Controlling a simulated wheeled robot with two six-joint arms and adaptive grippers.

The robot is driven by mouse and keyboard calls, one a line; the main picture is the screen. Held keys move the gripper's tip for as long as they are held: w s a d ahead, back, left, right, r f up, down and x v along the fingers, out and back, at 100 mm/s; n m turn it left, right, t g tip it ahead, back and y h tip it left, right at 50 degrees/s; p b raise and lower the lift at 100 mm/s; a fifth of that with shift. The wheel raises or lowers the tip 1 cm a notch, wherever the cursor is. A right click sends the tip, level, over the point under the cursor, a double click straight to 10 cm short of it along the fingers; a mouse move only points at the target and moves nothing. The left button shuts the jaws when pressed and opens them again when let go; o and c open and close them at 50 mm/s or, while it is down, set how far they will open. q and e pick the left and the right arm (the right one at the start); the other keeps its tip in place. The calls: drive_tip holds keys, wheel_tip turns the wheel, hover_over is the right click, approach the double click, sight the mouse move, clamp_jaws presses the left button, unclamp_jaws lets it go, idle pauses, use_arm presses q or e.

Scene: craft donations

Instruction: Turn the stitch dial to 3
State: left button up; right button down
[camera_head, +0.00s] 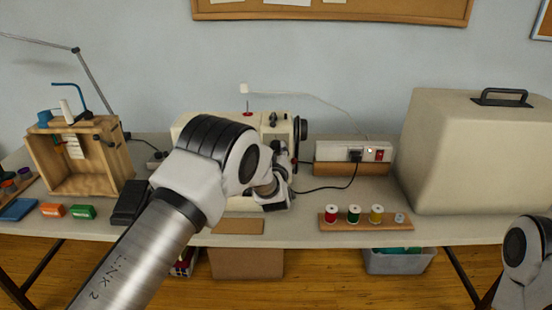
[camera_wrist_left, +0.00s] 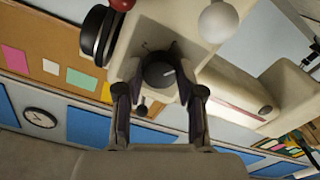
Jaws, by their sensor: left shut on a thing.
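The stitch dial (camera_wrist_left: 158,74) is a dark round knob on the cream sewing machine (camera_head: 284,130), seen in the left wrist view. A short pale mark shows on its face; I cannot read any numbers around it. My left gripper (camera_wrist_left: 160,82) has one finger on each side of the dial and is shut on it. In the head view my left arm covers the dial and much of the machine, and the fingertips are hidden. Only a link of my right arm shows at the lower right; its gripper is out of view.
A power strip (camera_head: 377,154) on a wooden block and a rack of thread spools (camera_head: 365,225) stand right of the machine. A large cream case (camera_head: 465,150) fills the right end. A wooden box (camera_head: 115,155) and small coloured boxes (camera_head: 82,212) are at left.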

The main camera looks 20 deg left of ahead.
use_arm(q)
drive_tip(key=n+b, duration=0.3)
drive_tip(key=n, duration=0.1)
drive_tip(key=shift+f, duration=0.15)
drive_tip(key=shift+r+n+b, duration=0.2)
drive_tip(key=shift+n+b, duration=0.9)
drive_tip(key=shift+n, duration=0.4)
drive_tip(key=o, duration=1.1)
drive_tip(key=shift+o, duration=0.2)
drive_tip(key=v, duration=1.2)
